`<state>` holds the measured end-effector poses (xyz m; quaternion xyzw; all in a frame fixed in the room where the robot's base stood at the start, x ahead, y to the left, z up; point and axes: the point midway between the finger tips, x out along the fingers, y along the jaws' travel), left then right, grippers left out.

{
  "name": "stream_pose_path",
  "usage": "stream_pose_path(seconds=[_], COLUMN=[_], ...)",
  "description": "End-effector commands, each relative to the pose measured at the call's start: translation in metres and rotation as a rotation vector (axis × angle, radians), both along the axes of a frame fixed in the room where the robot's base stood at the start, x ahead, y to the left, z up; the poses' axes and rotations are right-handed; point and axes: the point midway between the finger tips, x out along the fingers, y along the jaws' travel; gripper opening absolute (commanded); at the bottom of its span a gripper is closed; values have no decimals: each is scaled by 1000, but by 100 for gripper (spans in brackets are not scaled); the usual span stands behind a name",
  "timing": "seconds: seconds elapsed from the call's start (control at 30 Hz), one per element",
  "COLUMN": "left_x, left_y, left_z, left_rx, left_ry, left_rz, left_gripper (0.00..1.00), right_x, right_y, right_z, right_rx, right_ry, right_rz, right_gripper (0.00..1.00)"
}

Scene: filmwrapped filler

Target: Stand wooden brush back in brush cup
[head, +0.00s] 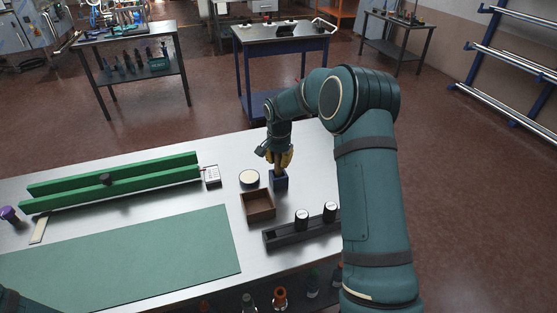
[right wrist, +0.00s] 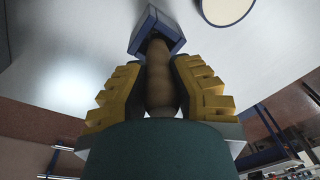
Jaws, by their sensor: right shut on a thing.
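The wooden brush (right wrist: 160,75) is upright between the yellow fingers of my right gripper (head: 280,157), which is shut on its ribbed tan handle. The dark blue square brush cup (head: 280,181) stands on the bench directly below the gripper. In the right wrist view the brush's far end meets the cup (right wrist: 155,28) and overlaps its opening; how deep it sits inside is hidden. In the head view the fingers cover most of the brush. My left gripper is not in view; only a bit of my left arm shows at the lower left corner.
Close around the cup are a round tin (head: 249,178), a brown wooden tray (head: 257,206) and a black rack (head: 285,235) with two white-topped containers. A green mat (head: 120,262) and green rails (head: 110,186) lie to the left. The bench's far edge is just behind the gripper.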

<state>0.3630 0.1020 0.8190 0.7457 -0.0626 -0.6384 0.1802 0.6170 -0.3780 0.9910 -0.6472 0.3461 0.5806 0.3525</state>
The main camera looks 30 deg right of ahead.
Motion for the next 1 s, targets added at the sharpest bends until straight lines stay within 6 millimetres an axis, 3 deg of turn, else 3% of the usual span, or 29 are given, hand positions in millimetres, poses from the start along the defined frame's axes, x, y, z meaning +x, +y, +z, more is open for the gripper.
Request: stream_pose_path(seconds=[0.27, 0.3, 0.37, 0.77, 1.0], left_x=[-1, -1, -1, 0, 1], left_y=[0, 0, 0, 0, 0], left_z=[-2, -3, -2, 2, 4], left_rx=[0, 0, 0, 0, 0], left_ry=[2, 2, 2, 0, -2], left_rz=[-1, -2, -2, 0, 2], left_gripper=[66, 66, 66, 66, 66], right_x=[0, 0, 0, 0, -3], right_y=[0, 0, 0, 0, 2], right_z=[-3, -3, -3, 3, 43], right_rx=[0, 0, 0, 0, -1], right_ry=[0, 0, 0, 0, -4], right_rz=[0, 0, 0, -1, 0], right_gripper=[0, 27, 45, 45, 45])
